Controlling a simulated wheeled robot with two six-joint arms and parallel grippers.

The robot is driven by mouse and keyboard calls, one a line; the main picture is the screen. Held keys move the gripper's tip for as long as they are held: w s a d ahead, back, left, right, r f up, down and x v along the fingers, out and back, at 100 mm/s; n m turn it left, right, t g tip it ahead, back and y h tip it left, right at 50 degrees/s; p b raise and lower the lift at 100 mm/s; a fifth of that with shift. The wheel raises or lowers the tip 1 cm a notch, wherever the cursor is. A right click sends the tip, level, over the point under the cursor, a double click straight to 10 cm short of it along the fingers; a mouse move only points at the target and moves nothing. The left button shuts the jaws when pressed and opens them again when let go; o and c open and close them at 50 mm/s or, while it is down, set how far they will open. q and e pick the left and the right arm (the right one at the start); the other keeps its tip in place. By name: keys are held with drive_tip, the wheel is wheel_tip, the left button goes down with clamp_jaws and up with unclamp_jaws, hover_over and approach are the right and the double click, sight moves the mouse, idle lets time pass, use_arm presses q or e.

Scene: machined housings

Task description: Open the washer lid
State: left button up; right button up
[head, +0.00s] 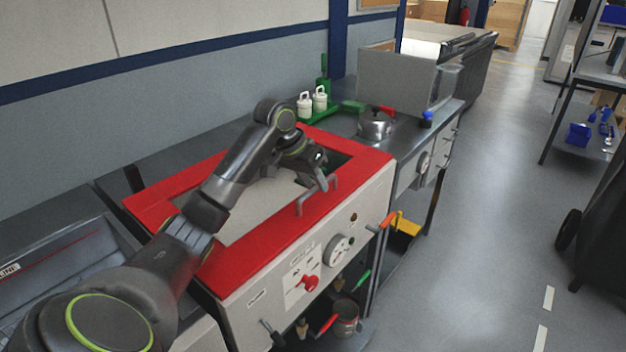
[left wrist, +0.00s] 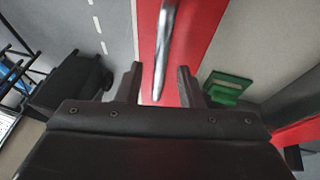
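The washer (head: 275,270) has a red top frame (head: 168,188) around a grey lid panel (head: 262,205) and a pale front. A bent metal handle (head: 303,208) stands at the front right of its top. The panel looks down and is partly hidden by my left arm. My left gripper (head: 320,178) is just at the handle, above the red frame. In the left wrist view my left gripper (left wrist: 158,90) has its two fingers apart, and the shiny handle bar (left wrist: 165,45) runs into the gap between them. I cannot tell whether they touch. My right gripper is not in view.
On the right counter are a metal pot (head: 375,126), white bottles in a green holder (head: 318,103) and a grey box (head: 397,80). The washer front has a dial (head: 338,250) and a red knob (head: 309,283). Clear floor (head: 490,200) lies at right.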

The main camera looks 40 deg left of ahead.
use_arm(q)
clamp_jaws()
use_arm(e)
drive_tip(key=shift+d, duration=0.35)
